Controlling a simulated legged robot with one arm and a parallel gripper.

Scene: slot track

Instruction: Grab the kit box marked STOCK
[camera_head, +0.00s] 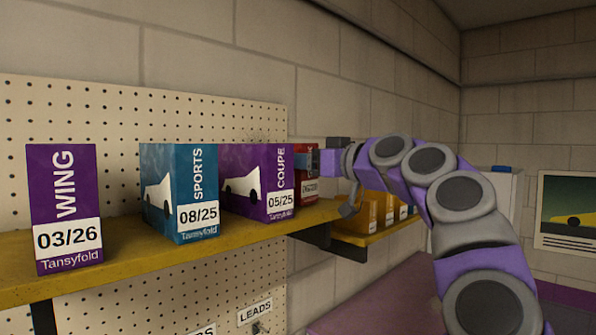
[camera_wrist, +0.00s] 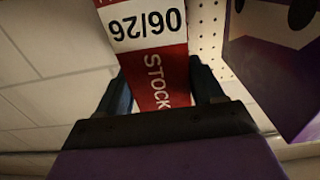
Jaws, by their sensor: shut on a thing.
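The red STOCK box (camera_wrist: 155,62) shows upside down in the wrist view, with a white 06/26 label. It sits between the two dark fingers of my gripper (camera_wrist: 160,88), which are shut on it. In the head view the red box (camera_head: 307,176) is at the right end of the upper yellow shelf, mostly hidden behind the purple COUPE box and my gripper (camera_head: 325,160). I cannot tell whether its base touches the shelf.
The purple COUPE box (camera_head: 258,182) stands close to the left of the red box. The teal SPORTS box (camera_head: 180,192) and purple WING box (camera_head: 63,208) stand further left on the yellow shelf (camera_head: 120,262). Several orange boxes (camera_head: 380,210) stand on a lower shelf to the right.

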